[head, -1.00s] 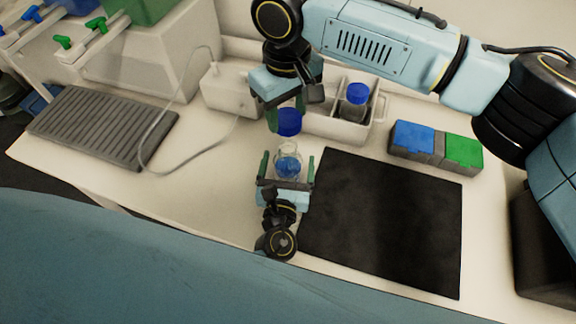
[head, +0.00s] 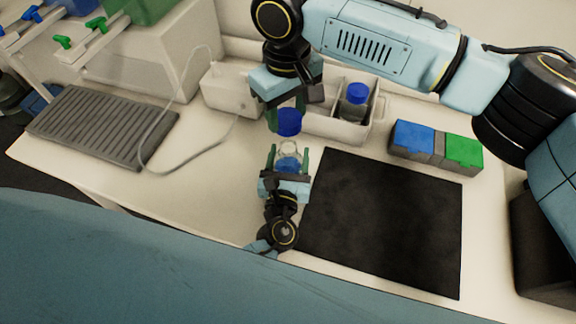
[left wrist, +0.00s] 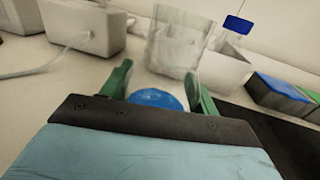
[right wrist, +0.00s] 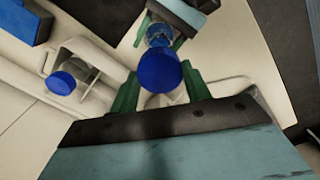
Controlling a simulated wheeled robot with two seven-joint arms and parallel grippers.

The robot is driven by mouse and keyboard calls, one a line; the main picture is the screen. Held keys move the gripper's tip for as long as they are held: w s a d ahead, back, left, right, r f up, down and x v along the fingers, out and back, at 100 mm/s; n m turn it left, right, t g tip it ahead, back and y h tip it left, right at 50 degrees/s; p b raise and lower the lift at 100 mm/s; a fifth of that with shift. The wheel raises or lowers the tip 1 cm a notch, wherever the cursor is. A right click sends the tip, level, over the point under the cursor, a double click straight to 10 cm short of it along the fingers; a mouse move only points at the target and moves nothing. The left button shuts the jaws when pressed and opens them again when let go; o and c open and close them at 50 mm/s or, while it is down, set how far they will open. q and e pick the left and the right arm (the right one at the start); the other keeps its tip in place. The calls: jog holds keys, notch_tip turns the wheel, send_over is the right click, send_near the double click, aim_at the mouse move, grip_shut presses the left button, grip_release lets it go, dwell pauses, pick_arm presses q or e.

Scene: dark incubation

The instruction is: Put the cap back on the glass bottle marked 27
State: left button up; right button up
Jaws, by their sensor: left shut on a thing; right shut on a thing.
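My left gripper (head: 289,162) is shut on a clear glass bottle (head: 288,149) with blue liquid in its lower part. The blue liquid (left wrist: 157,98) shows between its fingers in the left wrist view. The bottle's mouth is uncapped; no number is legible. My right gripper (head: 287,118) is shut on a blue cap (head: 289,124), held just beyond the bottle in the head view, with a small gap in the picture. In the right wrist view, the cap (right wrist: 165,72) sits between the green fingers and overlaps the bottle (right wrist: 158,36). I cannot tell their exact alignment.
A white rack (head: 325,126) behind holds another bottle with a blue cap (head: 357,92). A black mat (head: 385,220) lies to the right, with blue and green blocks (head: 436,147) beyond it. A grey ribbed plate (head: 100,125) and a thin tube (head: 160,148) are at left.

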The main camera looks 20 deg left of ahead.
pick_arm(q)
jog(key=shift+c, duration=0.8)
pick_arm(e)
send_over(288, 139)
jog(key=s, duration=0.2)
jog(key=shift+w+d+f, duration=0.1)
jog(key=shift+f, duration=1.15)
jog(key=shift+w+d+f, duration=0.1)
jog(key=shift+f, duration=1.15)
jog(key=shift+f, duration=0.85)
jog(key=shift+f, duration=0.55)
